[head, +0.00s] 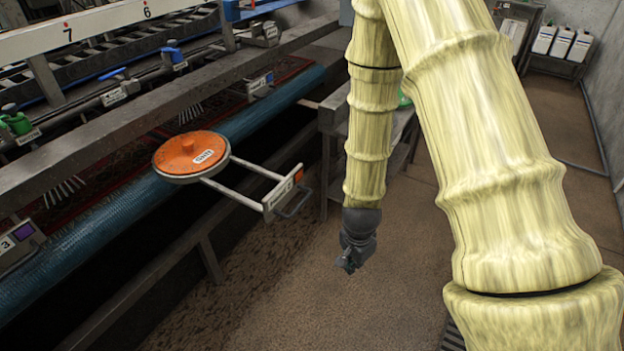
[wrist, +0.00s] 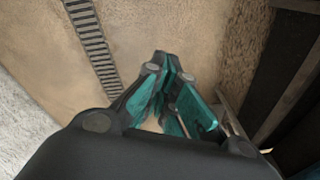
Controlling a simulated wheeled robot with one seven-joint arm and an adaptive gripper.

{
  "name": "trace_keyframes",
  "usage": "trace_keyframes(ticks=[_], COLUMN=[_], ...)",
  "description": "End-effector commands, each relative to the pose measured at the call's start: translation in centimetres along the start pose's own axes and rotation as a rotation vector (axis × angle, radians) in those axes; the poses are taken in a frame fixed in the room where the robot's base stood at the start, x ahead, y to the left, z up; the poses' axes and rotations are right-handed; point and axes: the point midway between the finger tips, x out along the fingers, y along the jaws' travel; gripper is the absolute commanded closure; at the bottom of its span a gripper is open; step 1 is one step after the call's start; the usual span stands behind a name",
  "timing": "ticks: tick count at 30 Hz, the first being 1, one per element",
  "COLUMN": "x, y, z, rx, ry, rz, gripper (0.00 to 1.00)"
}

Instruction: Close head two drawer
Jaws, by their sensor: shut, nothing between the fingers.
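A drawer stands pulled out on two pale rails, with a grey front panel and loop handle (head: 285,192) at its outer end. A round orange disc (head: 190,153) with a white label sits at the inner end of the rails, above the blue roller. I cannot read a head number on the drawer front. My gripper (head: 347,264) hangs low over the floor, to the right of and nearer than the handle, apart from it. It points down and is shut and empty. In the wrist view its teal fingers (wrist: 172,70) meet at the tips above the brown floor.
The blue roller (head: 85,240) and a steel beam (head: 100,148) run along the machine on the left. A unit marked 3 (head: 18,246) sits at lower left. A grey bench (head: 332,125) stands behind my arm. Brown floor (head: 290,310) is open in front of the drawer.

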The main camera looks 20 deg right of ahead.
Motion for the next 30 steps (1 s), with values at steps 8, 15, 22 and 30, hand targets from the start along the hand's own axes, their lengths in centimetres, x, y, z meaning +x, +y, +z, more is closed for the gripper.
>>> trace_keyframes(ticks=[8,15,22,30], x=[-8.5,-16.8,-22.8,-24.3], y=[-6.4,-10.7,-13.0,-13.7], z=[-2.9,-4.4,-5.0,-5.0], rx=[0.477,0.859,1.096,1.170], ry=[-0.080,-0.215,-0.337,-0.383], rz=[-0.070,-0.112,-0.123,-0.119], gripper=[1.00,1.00,1.00,1.00])
